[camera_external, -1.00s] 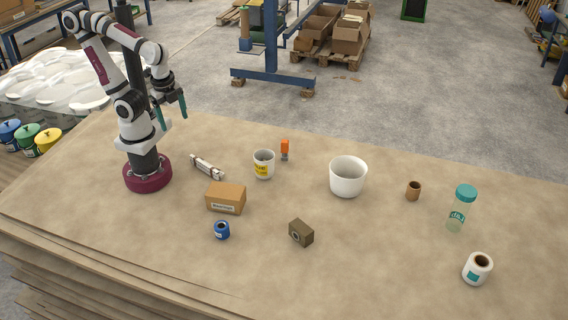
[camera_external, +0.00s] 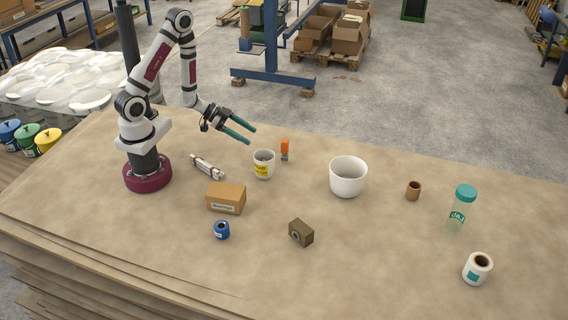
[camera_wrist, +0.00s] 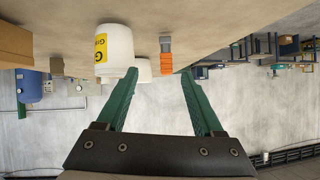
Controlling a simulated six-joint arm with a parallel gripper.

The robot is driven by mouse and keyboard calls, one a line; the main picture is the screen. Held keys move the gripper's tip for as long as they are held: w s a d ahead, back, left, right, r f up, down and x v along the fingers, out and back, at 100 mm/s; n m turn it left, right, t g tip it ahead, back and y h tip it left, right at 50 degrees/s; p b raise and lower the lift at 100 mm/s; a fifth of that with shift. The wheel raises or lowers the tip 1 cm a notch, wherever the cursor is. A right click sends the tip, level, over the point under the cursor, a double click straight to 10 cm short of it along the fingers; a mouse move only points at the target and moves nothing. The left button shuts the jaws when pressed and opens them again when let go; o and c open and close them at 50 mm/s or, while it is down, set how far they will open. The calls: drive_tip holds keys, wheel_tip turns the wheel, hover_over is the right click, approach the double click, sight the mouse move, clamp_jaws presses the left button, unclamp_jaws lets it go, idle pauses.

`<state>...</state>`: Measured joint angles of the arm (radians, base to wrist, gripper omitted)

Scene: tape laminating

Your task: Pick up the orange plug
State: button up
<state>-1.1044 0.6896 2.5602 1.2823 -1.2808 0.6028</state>
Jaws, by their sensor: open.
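The orange plug (camera_external: 285,146) stands upright on the table, its orange part on top and a grey part below. It also shows in the wrist view (camera_wrist: 166,60), upside down, ahead of the gap between my fingers. My gripper (camera_external: 251,136) is open and empty, with its two green fingers pointing right toward the plug, above the table and to the left of it. In the wrist view my gripper (camera_wrist: 160,74) has its fingers spread apart, not touching the plug.
A white cup with a yellow label (camera_external: 263,171) stands just left of the plug, close to my fingers' path. A white bowl (camera_external: 347,183) stands to the right. A cardboard box (camera_external: 226,203) and a white-and-dark bar (camera_external: 207,167) lie nearer my base.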

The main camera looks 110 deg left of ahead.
drive_tip(key=n+t, duration=0.1)
drive_tip(key=n, duration=0.1)
drive_tip(key=y, duration=0.1)
approach(285, 148)
drive_tip(key=shift+t, duration=0.3)
drive_tip(key=w+a+f, duration=0.1)
drive_tip(key=w+f, duration=0.1)
drive_tip(key=w+a+f, duration=0.1)
drive_tip(key=shift+w+a+f, duration=0.1)
drive_tip(key=shift+w+a, duration=0.2)
drive_tip(key=shift+w, duration=0.1)
drive_tip(key=x, duration=0.5)
drive_tip(key=shift+w+d+f, duration=0.1)
drive_tip(key=shift+d, duration=0.1)
clamp_jaws()
